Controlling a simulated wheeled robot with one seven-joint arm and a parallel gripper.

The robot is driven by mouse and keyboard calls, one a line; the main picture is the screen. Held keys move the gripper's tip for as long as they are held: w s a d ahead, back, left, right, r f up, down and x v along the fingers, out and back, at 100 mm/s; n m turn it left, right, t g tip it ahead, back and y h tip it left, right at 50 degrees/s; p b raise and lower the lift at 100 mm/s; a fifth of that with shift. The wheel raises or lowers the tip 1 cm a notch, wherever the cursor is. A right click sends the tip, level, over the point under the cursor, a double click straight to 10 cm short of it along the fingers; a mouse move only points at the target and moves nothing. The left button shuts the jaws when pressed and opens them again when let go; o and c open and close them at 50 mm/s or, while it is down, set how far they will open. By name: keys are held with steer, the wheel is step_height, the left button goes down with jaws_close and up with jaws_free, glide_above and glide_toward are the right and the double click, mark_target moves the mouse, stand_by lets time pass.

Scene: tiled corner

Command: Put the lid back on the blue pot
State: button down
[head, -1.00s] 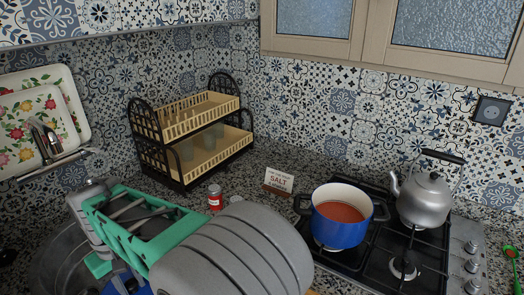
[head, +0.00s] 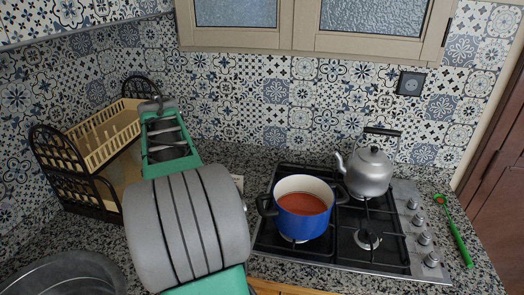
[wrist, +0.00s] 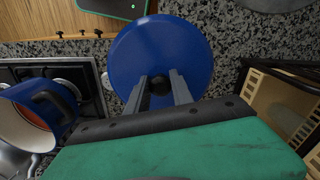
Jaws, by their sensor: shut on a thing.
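The blue pot (head: 303,222) stands upright on the stove's left side, uncovered, with reddish-orange contents. It also shows at the left edge of the wrist view (wrist: 30,93). The round blue lid (wrist: 190,45) has a dark knob in the middle. My gripper (wrist: 160,85) is shut on this knob, and the lid hangs beside the pot, apart from it, with granite counter around it in the wrist view. In the head view my arm hides the lid and the gripper's fingers.
A grey kettle (head: 369,175) stands behind and right of the pot on the stove (head: 338,262). A two-tier dish rack (head: 98,140) stands at the left corner, partly behind my arm. A round metal sink (head: 65,278) is front left. A green utensil (head: 455,238) lies right of the stove.

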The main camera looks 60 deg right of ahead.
steer(key=s+d+r+m+p, duration=0.1)
steer(key=s+d+r+m, duration=0.2)
steer(key=s+d+m, duration=0.5)
steer(key=s+d+r+m+p, duration=0.1)
steer(key=s+d+r+m, duration=0.3)
steer(key=s, duration=0.7)
steer(key=s+d+r+m+p, duration=0.1)
steer(key=s+d+r+m, duration=0.2)
steer(key=s+d+m, duration=0.5)
step_height(320, 180, down, 7)
steer(key=s+n+b, duration=0.1)
steer(key=n+b, duration=0.1)
steer(key=b, duration=0.4)
steer(key=shift+s+a+r+n+b, duration=0.2)
steer(key=shift+s+a+n+b, duration=0.05)
steer(key=shift+a+n+b, duration=0.15)
steer(key=shift+w+a, duration=0.1)
steer(key=shift+f+b, duration=0.4)
steer(key=c, duration=1)
jaws_free()
steer(key=shift+c, duration=0.2)
